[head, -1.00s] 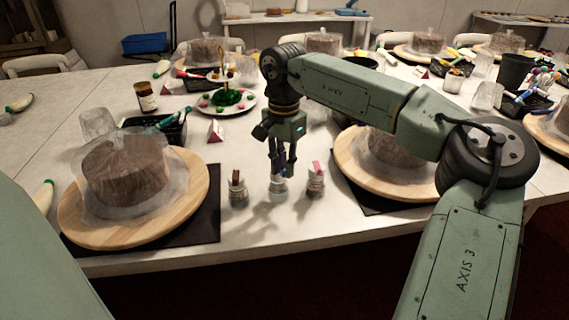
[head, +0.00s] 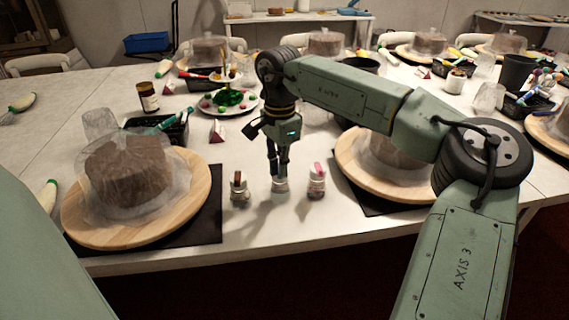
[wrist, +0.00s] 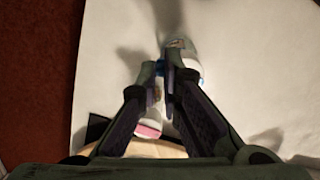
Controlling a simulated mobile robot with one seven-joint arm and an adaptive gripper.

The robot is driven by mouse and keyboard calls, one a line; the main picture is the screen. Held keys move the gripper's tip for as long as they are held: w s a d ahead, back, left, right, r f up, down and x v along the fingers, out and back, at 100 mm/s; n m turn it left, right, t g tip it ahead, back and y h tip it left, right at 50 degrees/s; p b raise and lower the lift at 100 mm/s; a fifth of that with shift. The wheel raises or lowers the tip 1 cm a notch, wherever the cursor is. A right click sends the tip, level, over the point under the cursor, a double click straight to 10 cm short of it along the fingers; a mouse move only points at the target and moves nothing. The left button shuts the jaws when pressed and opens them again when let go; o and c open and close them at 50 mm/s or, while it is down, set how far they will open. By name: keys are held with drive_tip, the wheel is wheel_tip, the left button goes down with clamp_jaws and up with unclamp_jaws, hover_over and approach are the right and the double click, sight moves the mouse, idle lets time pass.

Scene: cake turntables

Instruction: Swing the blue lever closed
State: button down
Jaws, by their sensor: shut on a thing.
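A small white bottle (head: 279,185) stands upright on the table in the middle of a row of three, right under my gripper (head: 277,174). In the wrist view the same white bottle (wrist: 188,60) is partly hidden behind a finger. A bit of the blue lever (wrist: 160,67) shows between the fingertips of my gripper (wrist: 164,74). The fingers are close together and shut on the blue lever at the bottle's top. Most of the lever is hidden by the fingers, so its angle cannot be told.
A bottle with a dark red top (head: 239,187) stands close on the left and one with a pink top (head: 317,182) close on the right. Wooden turntables with wrapped cakes flank them, left (head: 195,205) and right (head: 350,165). The table front is clear.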

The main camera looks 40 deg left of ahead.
drive_tip(key=shift+s+a, duration=0.1)
drive_tip(key=c, duration=1.7)
unclamp_jaws()
wheel_tip(320, 180, up, 12)
